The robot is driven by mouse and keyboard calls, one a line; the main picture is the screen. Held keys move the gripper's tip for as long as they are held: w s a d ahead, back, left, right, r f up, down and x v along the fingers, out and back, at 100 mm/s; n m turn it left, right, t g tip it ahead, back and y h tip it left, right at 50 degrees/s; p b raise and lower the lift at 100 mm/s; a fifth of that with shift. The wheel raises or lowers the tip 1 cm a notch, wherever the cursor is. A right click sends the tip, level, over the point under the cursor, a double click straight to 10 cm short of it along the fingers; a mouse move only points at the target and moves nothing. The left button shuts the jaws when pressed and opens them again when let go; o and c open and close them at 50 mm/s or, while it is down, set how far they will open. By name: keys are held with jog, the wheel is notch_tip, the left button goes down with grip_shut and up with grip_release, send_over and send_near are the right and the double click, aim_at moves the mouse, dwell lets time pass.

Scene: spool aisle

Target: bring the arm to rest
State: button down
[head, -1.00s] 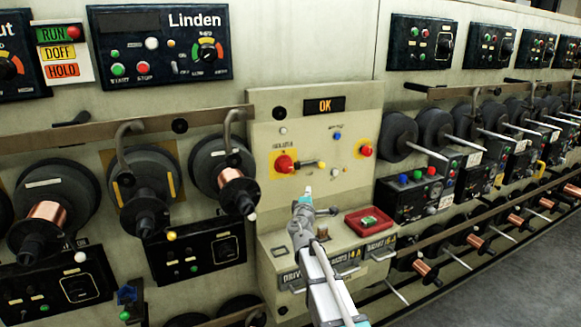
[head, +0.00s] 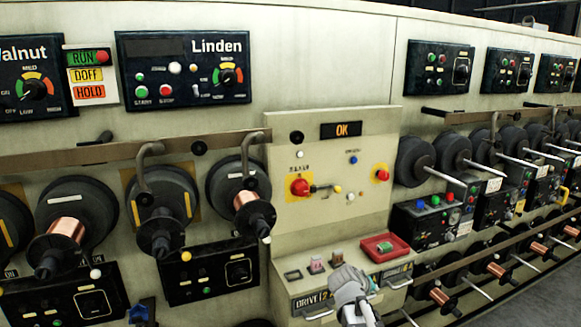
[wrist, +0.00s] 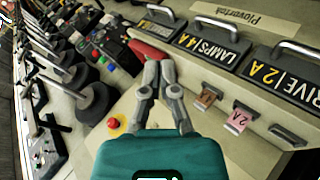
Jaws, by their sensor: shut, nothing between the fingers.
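My gripper (wrist: 157,62) shows in the wrist view with its two grey fingers closed together at the tips and nothing between them. In the head view my arm's grey end stands at the bottom centre, in front of the console (head: 290,262); the fingertips cannot be made out there. Two small fuse-like plugs, one brown (wrist: 207,97) and one pink (wrist: 238,118), sit in the ledge to the right of my fingers, apart from them.
A red tray (head: 393,251) with a green piece lies on the ledge. Spools on arms (head: 68,228) jut out at left. The grey floor (head: 545,290) at right is clear.

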jog(key=s+a+f+m+g+y, duration=0.1)
jog(key=s+a+f+g+y, duration=0.2)
jog(key=s, duration=0.5)
jog(key=s+a+f+m+g+y, duration=0.1)
jog(key=s+a+f+g+y, duration=0.2)
jog(key=s, duration=0.5)
jog(key=shift+s+a+f+g+y, duration=0.25)
jog(key=shift+a+f+y, duration=0.2)
jog(key=shift+a+y, duration=0.45)
jog(key=shift+w, duration=0.1)
dwell(0.3)
